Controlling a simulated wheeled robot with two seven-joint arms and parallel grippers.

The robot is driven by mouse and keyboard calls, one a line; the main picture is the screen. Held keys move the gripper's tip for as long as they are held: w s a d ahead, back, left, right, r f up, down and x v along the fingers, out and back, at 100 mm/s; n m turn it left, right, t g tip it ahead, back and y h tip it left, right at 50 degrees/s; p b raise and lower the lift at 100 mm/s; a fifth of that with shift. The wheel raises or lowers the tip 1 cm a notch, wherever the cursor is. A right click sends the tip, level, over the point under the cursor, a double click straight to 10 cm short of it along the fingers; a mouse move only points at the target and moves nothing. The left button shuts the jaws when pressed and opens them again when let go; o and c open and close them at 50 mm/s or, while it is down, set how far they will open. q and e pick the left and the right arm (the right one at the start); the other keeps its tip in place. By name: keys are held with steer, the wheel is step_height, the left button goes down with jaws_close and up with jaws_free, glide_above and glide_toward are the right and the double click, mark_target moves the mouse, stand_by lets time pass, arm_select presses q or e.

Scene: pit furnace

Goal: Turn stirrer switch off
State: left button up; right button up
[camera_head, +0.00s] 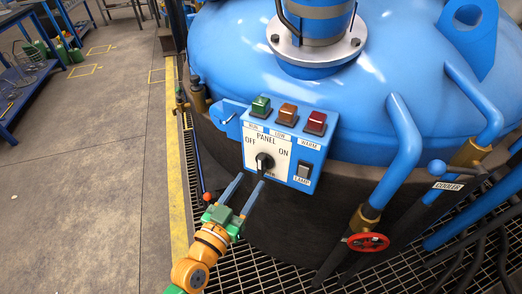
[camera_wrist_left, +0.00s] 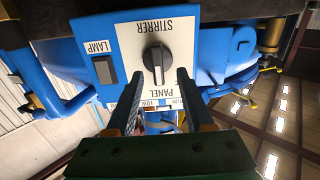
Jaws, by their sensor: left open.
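The stirrer switch (camera_head: 265,161) is a black rotary knob on the white plate of a blue control panel (camera_head: 311,155), with OFF at its left and ON at its right. In the left wrist view the panel appears upside down, and the knob (camera_wrist_left: 157,64) stands with its grip ridge roughly upright, under the word STIRRER. My left gripper (camera_head: 252,180) is open and empty, just in front of the lower part of the panel. In the left wrist view its two fingers (camera_wrist_left: 156,88) reach toward the knob, one on each side of its line, without visible contact. My right gripper is not in view.
Green (camera_head: 260,106), orange (camera_head: 287,115) and red (camera_head: 316,122) lamps top the panel. A blue furnace lid stands behind. Pipes with a red valve wheel (camera_head: 368,242) are at the right. Open floor lies left.

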mark_target(260, 168)
arm_select(q)
steer(key=x, duration=0.4)
steer(key=shift+w+d+r, duration=0.15)
steer(key=shift+d+r, duration=0.15)
steer(key=shift+d, duration=0.1)
steer(key=shift+w+d+f, duration=0.15)
steer(key=shift+w, duration=0.3)
steer(key=shift+s, duration=0.15)
jaws_close()
